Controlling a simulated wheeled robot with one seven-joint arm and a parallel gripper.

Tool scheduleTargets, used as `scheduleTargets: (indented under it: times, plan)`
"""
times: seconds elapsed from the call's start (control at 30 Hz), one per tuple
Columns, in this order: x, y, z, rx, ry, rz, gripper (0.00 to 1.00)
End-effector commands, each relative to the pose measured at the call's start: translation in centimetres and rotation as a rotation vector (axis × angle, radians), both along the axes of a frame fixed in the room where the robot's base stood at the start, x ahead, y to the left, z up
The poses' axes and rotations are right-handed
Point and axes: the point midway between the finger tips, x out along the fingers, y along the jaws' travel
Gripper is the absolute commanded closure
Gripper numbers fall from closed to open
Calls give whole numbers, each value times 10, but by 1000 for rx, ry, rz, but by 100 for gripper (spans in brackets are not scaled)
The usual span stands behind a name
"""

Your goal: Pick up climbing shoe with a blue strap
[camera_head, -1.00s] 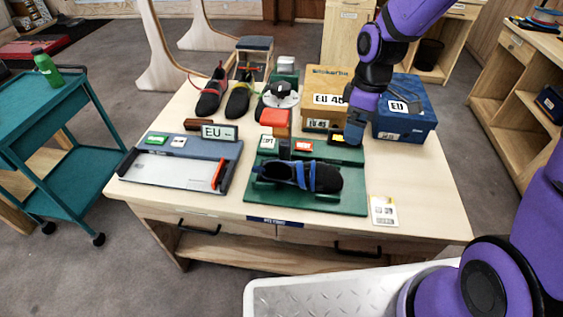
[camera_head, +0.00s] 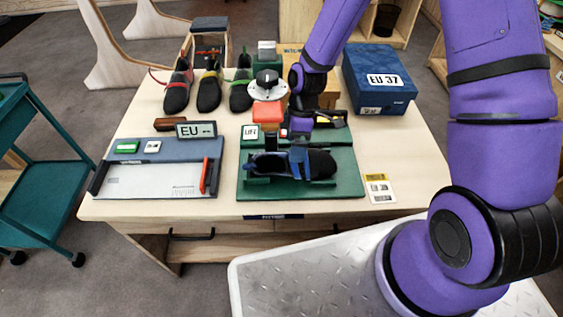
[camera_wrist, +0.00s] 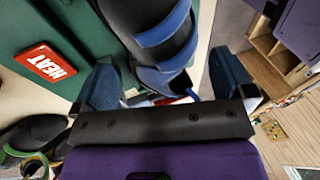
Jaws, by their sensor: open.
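The climbing shoe with a blue strap (camera_head: 322,164) is black and lies on its side-to-side length on the green board (camera_head: 346,188). Its blue bands also show on the shoe in the wrist view (camera_wrist: 165,34). My gripper (camera_wrist: 164,80) is open, with one dark blue finger on each side of the view and the shoe's end ahead of and partly between them. In the head view my gripper (camera_head: 298,136) is just behind the shoe, pointing down. I cannot tell whether a finger touches the shoe. My wrist hides part of the board's back.
A red HEAT button (camera_wrist: 52,62) is beside the left finger. A white dial on a post (camera_head: 268,86) stands behind the board. Several other shoes (camera_head: 209,90) stand back left. A blue EU 37 box (camera_head: 379,78) is back right. A grey measuring board (camera_head: 157,178) lies left.

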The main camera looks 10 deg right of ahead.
Motion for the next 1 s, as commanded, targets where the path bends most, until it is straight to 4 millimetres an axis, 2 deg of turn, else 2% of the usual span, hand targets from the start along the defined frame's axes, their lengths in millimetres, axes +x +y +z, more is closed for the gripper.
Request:
scheduleTargets:
  times: [0.13,0.3,0.57,0.6,0.73,1.0]
  plan:
    - [-6,7,-22,-1,4,1,0]
    - [-9,9,-37,-1,1,-1,0]
    - [-10,9,-40,-1,0,-1,0]
    - [-10,9,-39,-1,0,-1,5]
    - [-10,9,-39,-1,0,-1,34]
    - [-10,10,-39,0,0,-1,37]
